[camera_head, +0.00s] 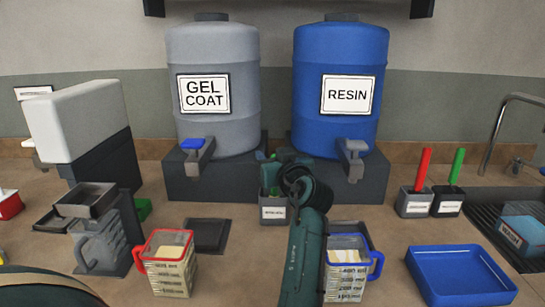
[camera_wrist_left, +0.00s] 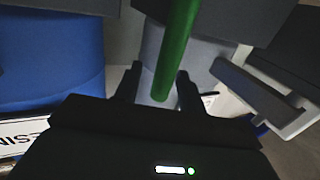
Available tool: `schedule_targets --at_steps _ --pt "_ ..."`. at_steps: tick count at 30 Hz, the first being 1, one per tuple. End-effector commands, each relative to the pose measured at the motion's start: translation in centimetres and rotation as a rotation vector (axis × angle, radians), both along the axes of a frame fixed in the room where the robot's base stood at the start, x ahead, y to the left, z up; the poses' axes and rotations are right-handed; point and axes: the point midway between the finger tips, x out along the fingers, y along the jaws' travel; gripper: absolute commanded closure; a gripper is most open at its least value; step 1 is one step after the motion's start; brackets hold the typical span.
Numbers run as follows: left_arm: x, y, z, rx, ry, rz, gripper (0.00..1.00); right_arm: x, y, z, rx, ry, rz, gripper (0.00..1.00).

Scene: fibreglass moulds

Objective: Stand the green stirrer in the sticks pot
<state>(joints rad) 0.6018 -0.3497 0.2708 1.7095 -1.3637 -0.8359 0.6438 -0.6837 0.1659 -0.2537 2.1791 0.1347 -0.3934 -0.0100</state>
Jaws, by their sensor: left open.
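A small grey pot (camera_head: 264,214) with a white label, too small to read, stands in front of the drums. A bit of green shows at its mouth. My left gripper (camera_head: 283,156) is open above and behind this pot, partly hidden by my teal arm. In the left wrist view the green stirrer (camera_wrist_left: 178,50) runs from the top edge down to between the open fingers of the gripper (camera_wrist_left: 157,90). I cannot tell whether they touch it. At right, a grey pot (camera_head: 412,211) holds a red stick (camera_head: 423,170) and a dark pot (camera_head: 440,211) holds another green stick (camera_head: 457,166).
The gel coat drum (camera_head: 215,130) and resin drum (camera_head: 340,125) stand on dark blocks behind. A red-rimmed cup (camera_head: 168,285) and blue-rimmed cup (camera_head: 345,285) stand in front, either side of my arm. A blue tray (camera_head: 460,285) lies right, near the sink (camera_head: 485,205).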

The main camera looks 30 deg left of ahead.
Motion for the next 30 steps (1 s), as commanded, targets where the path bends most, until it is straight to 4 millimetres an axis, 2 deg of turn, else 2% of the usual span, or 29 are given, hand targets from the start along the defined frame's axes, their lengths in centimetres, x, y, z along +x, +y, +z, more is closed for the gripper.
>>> schedule_targets --at_steps 4,7,15,21,30 --pt "0.0 0.0 0.2 -0.001 -0.001 0.0 0.6 -0.1 0.0 -0.2 -0.002 0.004 0.001 0.07" --pt "0.0 0.0 1.2 -0.001 -0.003 0.001 0.6 -0.1 0.0 -0.2 -0.002 0.004 0.001 0.07" --pt "0.0 0.0 6.4 -0.001 -0.006 -0.001 0.6 -0.1 0.0 0.0 -0.005 0.003 0.003 0.07" --pt "0.0 0.0 9.2 -0.001 -0.003 0.0 0.6 -0.1 0.0 0.1 -0.006 0.003 0.004 0.07" --pt "0.0 0.0 10.0 0.0 0.0 0.0 0.6 -0.1 0.0 0.1 -0.007 0.001 0.004 0.07"
